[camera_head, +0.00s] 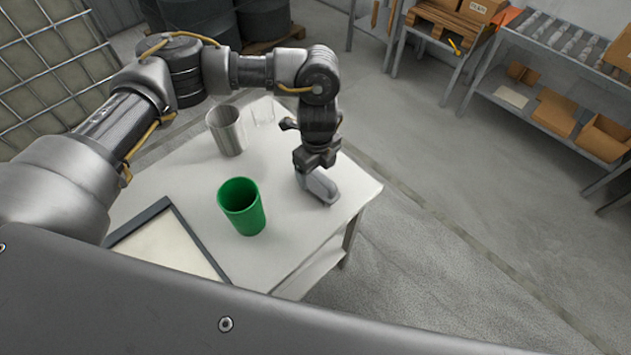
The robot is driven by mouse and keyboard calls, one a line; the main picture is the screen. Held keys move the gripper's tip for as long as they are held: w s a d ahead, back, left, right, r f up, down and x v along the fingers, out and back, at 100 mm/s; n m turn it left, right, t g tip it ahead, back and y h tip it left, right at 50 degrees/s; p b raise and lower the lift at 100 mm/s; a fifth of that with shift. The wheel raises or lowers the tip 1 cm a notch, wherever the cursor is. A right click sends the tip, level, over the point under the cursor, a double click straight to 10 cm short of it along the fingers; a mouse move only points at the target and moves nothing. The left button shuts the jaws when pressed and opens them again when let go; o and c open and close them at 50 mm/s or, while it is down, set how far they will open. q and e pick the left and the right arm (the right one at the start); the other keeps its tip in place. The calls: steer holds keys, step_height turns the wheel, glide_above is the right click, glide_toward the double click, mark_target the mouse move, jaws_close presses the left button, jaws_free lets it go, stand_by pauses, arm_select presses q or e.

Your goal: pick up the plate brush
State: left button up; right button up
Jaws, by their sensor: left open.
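I cannot make out a plate brush in the head view. My left arm comes in from the left and reaches over the white table (285,250). My left gripper (321,190) points down, low over the table's right part near its right edge. It is open, and I see nothing between its fingers, though the arm hides part of the table there. My right gripper is not in view.
A green cup (242,207) stands left of the gripper. A metal beaker (227,131) and a clear glass (263,112) stand at the table's back. A dark-framed tray (150,221) lies front left. Shelves with boxes (555,112) stand beyond open floor.

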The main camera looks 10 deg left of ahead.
mark_target(316, 174)
arm_select(q)
steer(key=shift+w+f, duration=1.05)
steer(key=shift+w, duration=0.2)
steer(key=shift+s+a+f, duration=0.2)
steer(key=shift+f, duration=0.15)
steer(key=shift+s+f+p, duration=0.15)
steer(key=shift+f+p, duration=0.15)
steer(key=shift+f, duration=0.2)
steer(key=shift+s+f+p, duration=0.15)
steer(key=shift+f+p, duration=0.1)
steer(key=shift+f, duration=0.25)
steer(key=shift+w+f, duration=0.2)
steer(key=shift+f, duration=0.35)
steer(key=shift+w+f, duration=0.15)
steer(key=shift+f, duration=0.4)
steer(key=shift+s+r, duration=0.1)
steer(key=shift+s, duration=0.05)
steer(key=shift+c, duration=1.2)
steer(key=c, duration=0.9)
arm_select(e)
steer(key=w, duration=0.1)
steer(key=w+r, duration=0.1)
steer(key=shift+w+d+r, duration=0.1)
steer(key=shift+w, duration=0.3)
